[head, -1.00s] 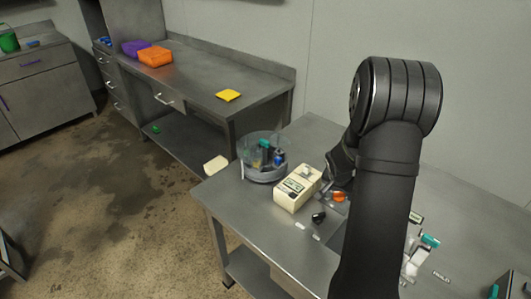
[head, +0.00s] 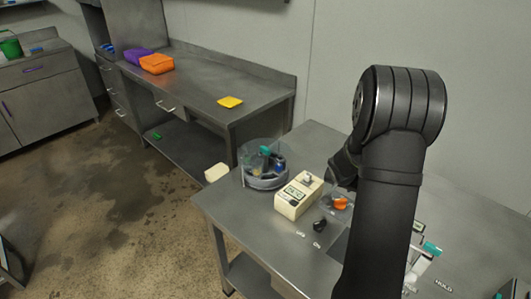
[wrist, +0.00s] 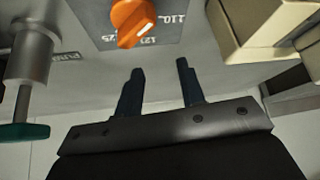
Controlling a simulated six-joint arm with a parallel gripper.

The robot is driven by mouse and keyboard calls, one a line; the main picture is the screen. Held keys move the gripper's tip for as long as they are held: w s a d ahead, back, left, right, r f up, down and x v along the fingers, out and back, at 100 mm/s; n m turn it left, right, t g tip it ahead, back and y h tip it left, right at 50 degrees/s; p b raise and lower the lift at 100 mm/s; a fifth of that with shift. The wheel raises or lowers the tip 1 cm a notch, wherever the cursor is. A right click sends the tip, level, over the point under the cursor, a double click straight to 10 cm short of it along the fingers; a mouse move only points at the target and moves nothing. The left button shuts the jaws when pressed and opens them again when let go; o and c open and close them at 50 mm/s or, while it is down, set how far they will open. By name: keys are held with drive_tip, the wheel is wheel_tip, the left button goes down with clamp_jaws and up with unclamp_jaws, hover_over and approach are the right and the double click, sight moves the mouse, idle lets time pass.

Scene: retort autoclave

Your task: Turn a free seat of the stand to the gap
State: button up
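The stand (head: 268,182) is a round grey carousel with a clear curved guard, at the back left of the near steel table in the head view. It holds a teal-topped item (head: 265,150) and a dark blue item (head: 280,163). Its gap and free seats cannot be made out clearly. My gripper (wrist: 160,70) is open and empty in the wrist view, its two dark fingers apart, with an orange dial knob (wrist: 132,22) just beyond them. The stand is not clearly in the wrist view.
A cream box with a display (head: 299,196) stands between the stand and my arm. The orange knob's panel (head: 340,203) and a black knob (head: 320,226) are near it. A metal post with a teal handle (wrist: 27,60) is at left in the wrist view. The table's front left is clear.

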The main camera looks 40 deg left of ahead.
drive_tip(key=w+a+r+n+t+y, duration=0.1)
drive_tip(key=w+a+r+n+y, duration=0.1)
drive_tip(key=a+r+n+y, duration=0.55)
drive_tip(key=s+a+r+n+g+y, duration=0.2)
drive_tip(key=s+a+r+n, duration=0.1)
drive_tip(key=a, duration=0.1)
drive_tip(key=n+g+y, duration=0.2)
drive_tip(key=n+g, duration=0.3)
approach(266, 148)
drive_tip(key=shift+m, duration=0.25)
drive_tip(key=x, duration=1)
drive_tip(key=shift+a, duration=0.15)
clamp_jaws()
